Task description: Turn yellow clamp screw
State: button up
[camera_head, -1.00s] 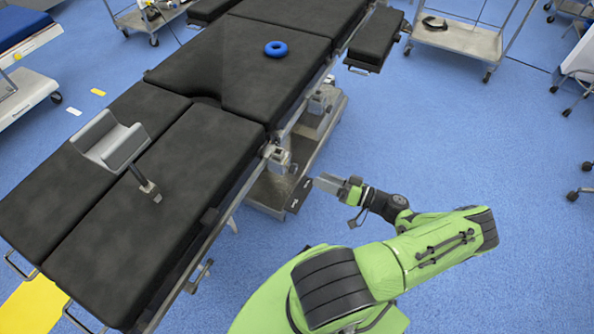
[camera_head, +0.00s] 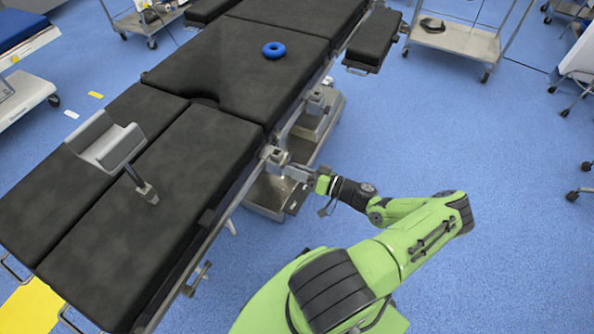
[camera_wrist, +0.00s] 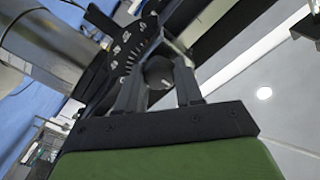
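A grey metal clamp (camera_head: 274,156) sits on the side rail of the operating table (camera_head: 195,165). My gripper (camera_head: 286,170) is right at this clamp, reaching in from the right. In the wrist view its two dark fingers (camera_wrist: 160,80) stand apart. A rounded dark knob (camera_wrist: 158,71) shows between them, and I cannot tell whether either finger touches it. No yellow shows on the knob or clamp, so I cannot tell whether this knob is the yellow clamp screw.
A grey leg support (camera_head: 105,145) stands on the lower table section, and a blue ring (camera_head: 275,50) lies on the upper one. The metal table base (camera_head: 268,193) is below my gripper. A trolley (camera_head: 455,38) stands at the back right.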

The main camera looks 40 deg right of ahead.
jog(key=shift+c, duration=1.1)
jog(key=shift+m, duration=0.3)
jog(key=n, duration=1.6)
jog(key=n+p, duration=0.1)
jog(key=n, duration=1.5)
jog(key=shift+s+a+f+n, duration=0.1)
jog(key=shift+f+n, duration=0.1)
jog(key=shift+n, duration=0.2)
